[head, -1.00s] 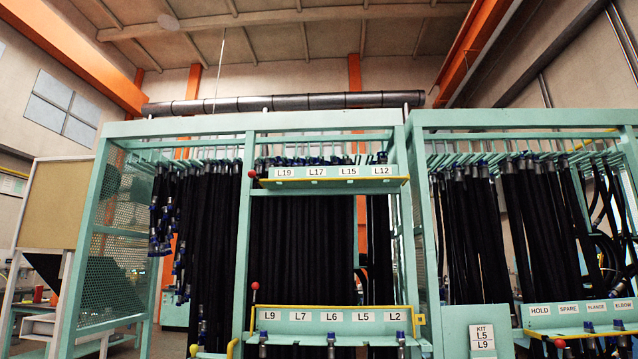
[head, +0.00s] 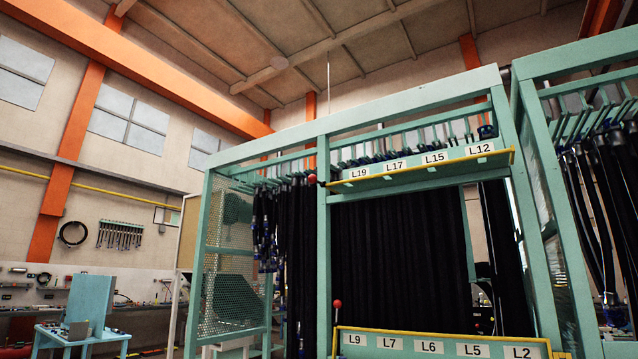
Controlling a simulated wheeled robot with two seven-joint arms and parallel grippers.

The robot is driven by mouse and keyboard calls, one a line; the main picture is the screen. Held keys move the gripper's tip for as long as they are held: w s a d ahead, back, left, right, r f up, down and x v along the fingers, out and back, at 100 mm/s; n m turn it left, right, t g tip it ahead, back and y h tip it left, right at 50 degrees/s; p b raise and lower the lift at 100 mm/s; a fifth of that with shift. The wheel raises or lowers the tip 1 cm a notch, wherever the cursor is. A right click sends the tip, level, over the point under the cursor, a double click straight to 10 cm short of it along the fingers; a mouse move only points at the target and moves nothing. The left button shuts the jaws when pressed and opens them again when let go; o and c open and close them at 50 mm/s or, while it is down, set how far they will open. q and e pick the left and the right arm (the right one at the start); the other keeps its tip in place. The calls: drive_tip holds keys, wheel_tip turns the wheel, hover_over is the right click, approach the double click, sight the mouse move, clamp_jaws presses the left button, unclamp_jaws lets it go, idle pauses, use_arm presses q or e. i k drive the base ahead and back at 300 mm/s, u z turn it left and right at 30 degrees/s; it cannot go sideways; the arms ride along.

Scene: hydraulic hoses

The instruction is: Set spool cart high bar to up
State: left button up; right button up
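A teal rack (head: 324,245) stands at the centre and right of the head view, with many black hoses (head: 398,265) hanging in it. I cannot tell whether it is the spool cart. Its upper shelf, labelled L19, L17, L15 and L12, has a yellow bar (head: 425,169) along its front edge. A red knob (head: 312,179) is at that bar's left end. A lower yellow bar (head: 440,332) runs above the labels L9 to L2, with another red knob (head: 337,303) at its left end. Neither of my grippers is in view.
A second teal rack (head: 550,180) with hoses stands at the right edge. A small blue table (head: 80,336) and a long workbench are at the lower left. A coiled hose (head: 73,234) and a row of parts (head: 120,235) hang on the back wall. The floor is mostly out of view.

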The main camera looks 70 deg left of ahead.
sight(312, 178)
drive_tip(key=u, duration=0.65)
drive_tip(key=i, duration=0.95)
drive_tip(key=u, duration=0.9)
